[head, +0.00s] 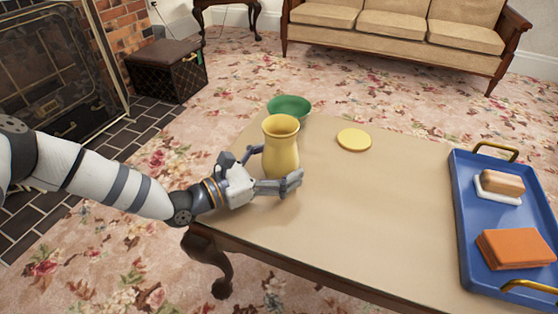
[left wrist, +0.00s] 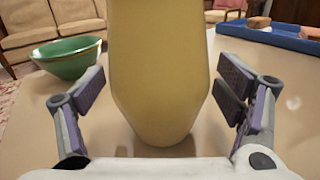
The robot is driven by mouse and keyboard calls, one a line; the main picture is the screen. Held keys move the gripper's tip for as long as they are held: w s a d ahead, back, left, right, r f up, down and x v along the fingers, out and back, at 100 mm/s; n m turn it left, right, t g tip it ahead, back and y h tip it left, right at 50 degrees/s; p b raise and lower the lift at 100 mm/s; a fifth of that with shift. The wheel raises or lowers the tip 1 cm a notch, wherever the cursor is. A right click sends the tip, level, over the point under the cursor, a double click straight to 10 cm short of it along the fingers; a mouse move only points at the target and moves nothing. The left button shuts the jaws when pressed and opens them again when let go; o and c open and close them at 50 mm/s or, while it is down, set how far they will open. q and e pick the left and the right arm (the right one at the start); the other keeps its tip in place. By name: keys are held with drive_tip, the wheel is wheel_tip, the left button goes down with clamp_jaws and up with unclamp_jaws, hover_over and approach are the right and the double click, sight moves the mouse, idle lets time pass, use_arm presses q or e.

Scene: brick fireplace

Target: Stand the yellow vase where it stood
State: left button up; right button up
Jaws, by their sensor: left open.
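The yellow vase (head: 281,148) stands upright on the table near its left end. It fills the middle of the left wrist view (left wrist: 158,75), its top out of that picture. My left gripper (head: 276,168) is open, low around the vase. In the left wrist view its fingers (left wrist: 160,92) are on both sides of the vase, with a gap showing on each side. A flat yellow disc (head: 354,139) lies on the table to the right of the vase. My right gripper is in neither view.
A green bowl (head: 290,106) stands just behind the vase. A blue tray (head: 472,229) at the right holds an orange block (head: 515,249) and a tan block on a white dish (head: 500,184). The middle of the table (head: 370,205) is clear.

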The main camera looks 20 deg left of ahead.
use_arm(q)
drive_tip(key=shift+r, duration=0.2)
drive_tip(key=p+v, duration=0.2)
drive_tip(key=v, duration=0.9)
drive_tip(key=shift+r, duration=0.1)
drive_tip(key=shift+s+a, duration=0.3)
drive_tip(key=shift+s, duration=0.15)
